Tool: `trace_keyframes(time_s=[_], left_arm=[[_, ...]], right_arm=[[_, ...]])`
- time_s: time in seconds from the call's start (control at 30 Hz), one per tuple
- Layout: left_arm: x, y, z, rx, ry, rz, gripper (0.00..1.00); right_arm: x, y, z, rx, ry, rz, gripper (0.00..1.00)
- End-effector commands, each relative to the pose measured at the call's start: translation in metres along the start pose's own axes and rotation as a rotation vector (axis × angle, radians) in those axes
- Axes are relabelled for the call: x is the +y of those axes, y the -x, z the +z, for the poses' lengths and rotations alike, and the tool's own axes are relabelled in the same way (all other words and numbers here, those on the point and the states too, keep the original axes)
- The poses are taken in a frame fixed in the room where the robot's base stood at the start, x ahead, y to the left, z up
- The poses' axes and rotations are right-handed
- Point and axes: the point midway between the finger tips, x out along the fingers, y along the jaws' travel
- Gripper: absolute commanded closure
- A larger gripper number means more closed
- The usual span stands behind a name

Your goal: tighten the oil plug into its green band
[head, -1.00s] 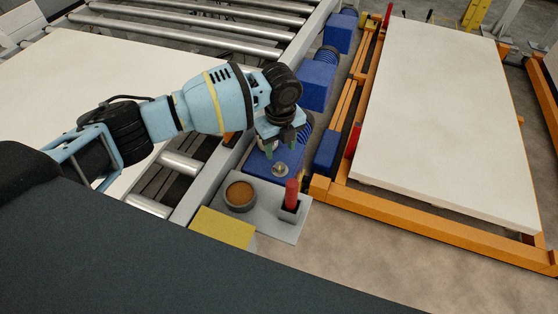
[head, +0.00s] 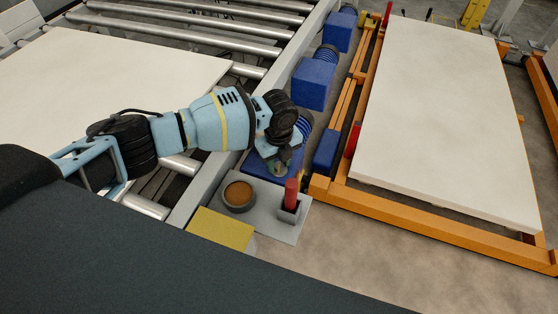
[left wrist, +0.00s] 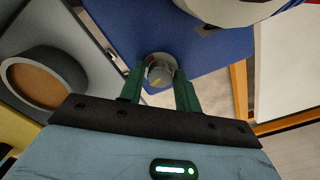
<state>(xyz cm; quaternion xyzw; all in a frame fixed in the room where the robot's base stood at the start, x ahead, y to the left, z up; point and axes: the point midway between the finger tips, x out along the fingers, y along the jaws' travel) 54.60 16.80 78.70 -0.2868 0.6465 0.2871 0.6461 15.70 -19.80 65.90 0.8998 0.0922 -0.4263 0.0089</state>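The oil plug (left wrist: 161,72) is a small grey round piece on the blue gear housing (left wrist: 215,45). A small yellow mark and a red spot show at the plug; I cannot make out a green band. My left gripper (head: 279,168) is down at the plug in the head view, hiding much of it. In the left wrist view my left gripper's green fingers (left wrist: 159,82) stand on either side of the plug, very close to it. Whether they press on it is not clear. My right gripper is not in view.
A grey plate (head: 268,219) in front of the housing bears a round brown-filled cup (head: 239,196) and a red-handled tool in a holder (head: 291,193). A yellow block (head: 221,229) stands nearby. Rollers lie left, an orange frame (head: 420,222) with a white slab right.

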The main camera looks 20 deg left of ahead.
Motion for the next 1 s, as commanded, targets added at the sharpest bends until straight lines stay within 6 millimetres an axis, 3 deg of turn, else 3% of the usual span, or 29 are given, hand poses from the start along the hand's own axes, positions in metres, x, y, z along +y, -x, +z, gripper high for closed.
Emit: trace_keyframes(time_s=[0.03, 0.2, 0.57, 1.0], left_arm=[[0.000, 0.000, 0.000, 0.000, 0.000, 0.000, 0.74], [0.000, 0.000, 0.000, 0.000, 0.000, 0.000, 0.96], [0.000, -0.001, 0.000, 0.001, -0.071, 0.002, 0.96], [-0.001, -0.001, 0.000, 0.001, -0.370, 0.000, 0.96]], right_arm=[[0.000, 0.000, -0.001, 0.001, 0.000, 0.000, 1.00], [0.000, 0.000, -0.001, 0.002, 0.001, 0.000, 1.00], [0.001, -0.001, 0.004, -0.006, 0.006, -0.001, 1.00], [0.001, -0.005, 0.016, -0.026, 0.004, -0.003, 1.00]])
